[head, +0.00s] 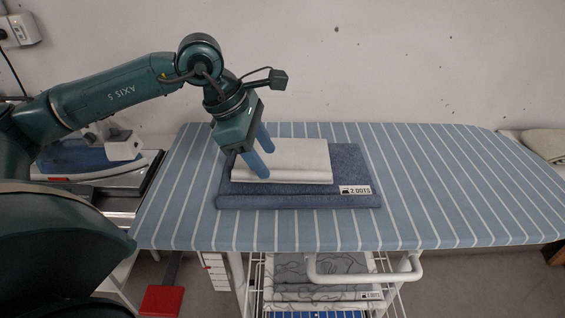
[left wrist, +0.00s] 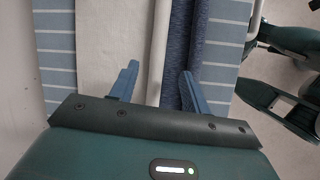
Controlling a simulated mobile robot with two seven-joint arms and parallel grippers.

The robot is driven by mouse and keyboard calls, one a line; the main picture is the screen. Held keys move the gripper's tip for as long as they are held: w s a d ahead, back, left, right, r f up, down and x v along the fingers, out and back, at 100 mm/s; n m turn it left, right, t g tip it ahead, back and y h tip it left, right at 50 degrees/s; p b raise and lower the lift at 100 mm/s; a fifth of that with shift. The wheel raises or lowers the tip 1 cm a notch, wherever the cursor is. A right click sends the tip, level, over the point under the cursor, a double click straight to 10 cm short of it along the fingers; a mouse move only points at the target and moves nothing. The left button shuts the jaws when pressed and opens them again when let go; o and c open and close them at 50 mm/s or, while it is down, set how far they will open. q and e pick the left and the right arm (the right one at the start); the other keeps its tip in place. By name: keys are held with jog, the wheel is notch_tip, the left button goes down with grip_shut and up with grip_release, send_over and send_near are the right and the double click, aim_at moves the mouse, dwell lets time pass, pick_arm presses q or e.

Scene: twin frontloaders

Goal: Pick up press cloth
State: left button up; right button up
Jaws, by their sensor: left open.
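A white folded cloth (head: 300,158), which I take to be the press cloth, lies flat on a folded blue cloth (head: 300,200) on the ironing board. My left gripper (head: 268,164) is open at the left part of the white cloth, its fingers pointing down. In the left wrist view, the left gripper (left wrist: 159,70) has its two blue fingers on either side of the white cloth's folded edge (left wrist: 158,45), with nothing clamped. Whether the fingertips touch the cloth is unclear. My right gripper does not show in the head view.
The striped ironing board (head: 450,190) is bare to the right. An iron (head: 90,165) stands at the left behind my arm. A wire rack below holds folded patterned cloths (head: 320,272). A white rail (head: 365,277) runs along the front. A wall is close behind.

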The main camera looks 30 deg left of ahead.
aim_at(276, 172)
pick_arm(q)
jog(key=x, duration=0.4)
jog(key=shift+w+f, duration=0.15)
jog(key=shift+w, duration=0.1)
jog(key=shift+c, duration=0.2)
grip_shut()
